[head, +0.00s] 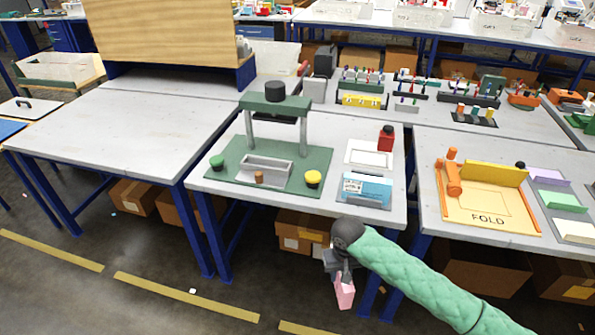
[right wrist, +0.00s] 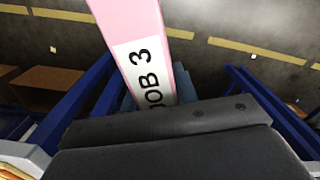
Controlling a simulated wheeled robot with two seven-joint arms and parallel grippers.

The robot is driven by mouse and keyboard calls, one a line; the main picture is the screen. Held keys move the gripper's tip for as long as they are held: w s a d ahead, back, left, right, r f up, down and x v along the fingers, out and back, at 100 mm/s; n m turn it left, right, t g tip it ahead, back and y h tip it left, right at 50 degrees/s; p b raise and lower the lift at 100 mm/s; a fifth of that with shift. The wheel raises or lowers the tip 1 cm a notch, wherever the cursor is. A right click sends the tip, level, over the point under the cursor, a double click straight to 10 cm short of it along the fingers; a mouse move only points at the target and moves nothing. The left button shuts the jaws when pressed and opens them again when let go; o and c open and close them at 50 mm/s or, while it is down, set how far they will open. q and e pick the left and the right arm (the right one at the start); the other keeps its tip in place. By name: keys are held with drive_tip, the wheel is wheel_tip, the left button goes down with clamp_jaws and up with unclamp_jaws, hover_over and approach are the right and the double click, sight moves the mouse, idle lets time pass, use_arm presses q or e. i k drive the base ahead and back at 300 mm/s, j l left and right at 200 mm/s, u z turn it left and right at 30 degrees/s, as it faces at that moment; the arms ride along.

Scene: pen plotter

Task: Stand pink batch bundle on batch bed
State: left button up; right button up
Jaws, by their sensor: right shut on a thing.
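The pink batch bundle (head: 345,292) hangs below my right gripper (head: 341,270), in front of the middle table's front edge and below its top. In the right wrist view the pink bundle (right wrist: 130,30) has a white label reading "OB 3", its first part hidden by the gripper (right wrist: 165,108). My right gripper is shut on it. A green press-like station (head: 235,180) on the middle table has a grey recessed bed (head: 280,163); I cannot tell for sure that this is the batch bed. My left gripper is out of view.
The middle table also holds a green button (head: 217,161), a yellow button (head: 313,177), a blue labelled box (head: 365,188), a white tray (head: 350,149) and a red bottle (head: 386,138). An orange folding station (head: 490,205) stands at right. The left table (head: 130,130) is mostly clear.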

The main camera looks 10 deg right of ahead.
sight(267, 169)
drive_tip(key=i+j+z, duration=0.2)
drive_tip(key=j+z, duration=0.2)
drive_tip(key=i+j+z, duration=0.1)
drive_tip(key=j+z, duration=0.3)
drive_tip(key=j, duration=0.15)
drive_tip(key=j+z, duration=0.4)
drive_tip(key=j, duration=0.15)
drive_tip(key=j+z, duration=0.25)
drive_tip(key=j, duration=2.15)
